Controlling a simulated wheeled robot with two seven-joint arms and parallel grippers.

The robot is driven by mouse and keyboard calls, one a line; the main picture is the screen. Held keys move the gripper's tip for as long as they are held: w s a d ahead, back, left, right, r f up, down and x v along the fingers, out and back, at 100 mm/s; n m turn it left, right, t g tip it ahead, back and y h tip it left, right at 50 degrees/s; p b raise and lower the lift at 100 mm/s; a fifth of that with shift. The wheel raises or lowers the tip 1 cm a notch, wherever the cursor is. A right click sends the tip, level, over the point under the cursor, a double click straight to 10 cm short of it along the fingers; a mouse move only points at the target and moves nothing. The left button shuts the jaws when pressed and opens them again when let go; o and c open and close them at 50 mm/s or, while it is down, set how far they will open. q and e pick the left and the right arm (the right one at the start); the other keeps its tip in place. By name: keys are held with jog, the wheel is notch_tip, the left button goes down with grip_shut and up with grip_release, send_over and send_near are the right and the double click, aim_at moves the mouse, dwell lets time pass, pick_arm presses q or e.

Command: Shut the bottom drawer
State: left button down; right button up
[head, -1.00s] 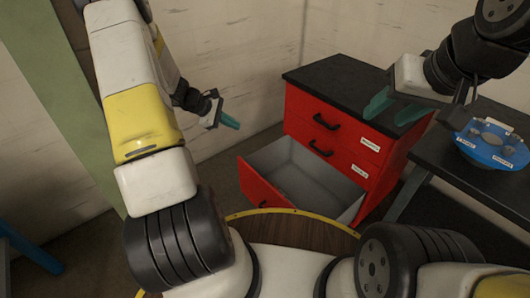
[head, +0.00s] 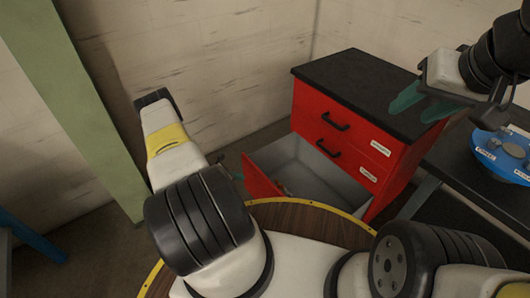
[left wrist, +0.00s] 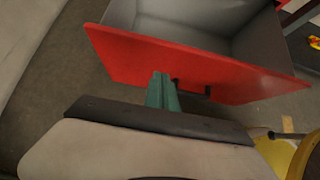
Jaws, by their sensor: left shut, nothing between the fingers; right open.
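The red cabinet (head: 347,102) with a black top stands beyond my base. Its bottom drawer (head: 259,180) is pulled well out, and its grey inside shows. In the left wrist view the drawer's red front (left wrist: 130,57) spans the picture, with a dark handle (left wrist: 192,88) on it. My left gripper (left wrist: 162,90) is shut and empty, its green fingers in front of the red panel just left of the handle; whether they touch cannot be told. In the head view only a bit of it (head: 237,176) shows beside the drawer front. My right gripper (head: 417,104) is open and empty above the cabinet's right side.
The two upper drawers are closed, with black handles (head: 335,122) and white labels. A dark table (head: 468,178) at the right bears a blue fixture (head: 497,155). A green post (head: 75,100) stands left. My round wooden base top is close to the open drawer.

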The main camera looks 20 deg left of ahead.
aim_at(260, 175)
pick_arm(q)
jog(key=w+d+f, duration=0.1)
jog(key=w, duration=0.1)
jog(key=w+d+f, duration=0.3)
jog(key=w+d, duration=0.1)
jog(key=shift+w+f, duration=0.2)
jog(key=shift+w, duration=0.1)
jog(key=shift+w+d, duration=0.15)
jog(key=shift+d, duration=0.05)
